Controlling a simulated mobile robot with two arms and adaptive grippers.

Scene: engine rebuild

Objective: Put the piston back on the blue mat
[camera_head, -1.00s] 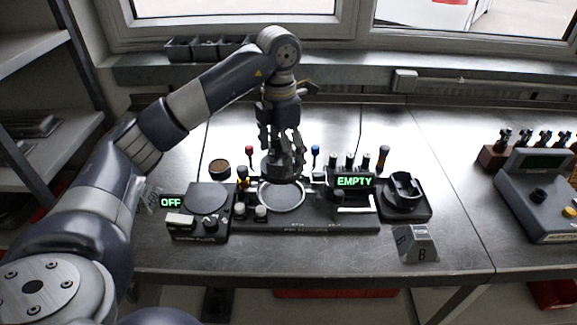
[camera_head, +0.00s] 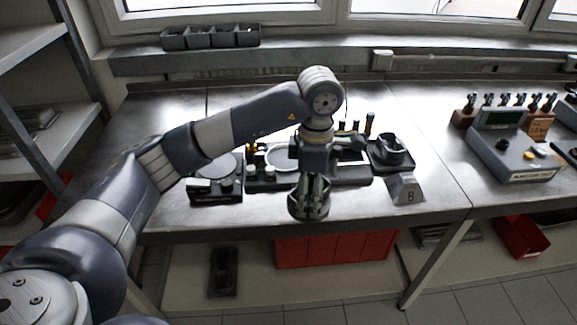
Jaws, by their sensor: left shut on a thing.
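My left gripper (camera_head: 313,186) points down near the front edge of the workbench. It is shut on a dark round cup-like piece, which I take to be the piston (camera_head: 309,208). The fingers reach down into or against its top, and they hide part of it. The piston looks held at or in front of the bench's front edge; its exact height I cannot tell. No blue mat shows in this view. My right gripper is not in view.
Behind my gripper, a fixture with a pale ring (camera_head: 283,158) stands on the steel bench (camera_head: 420,165). A dark holder (camera_head: 391,152) and a block marked B (camera_head: 405,189) are to the right. A grey console (camera_head: 512,150) stands farther right. Red bins (camera_head: 335,250) are below.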

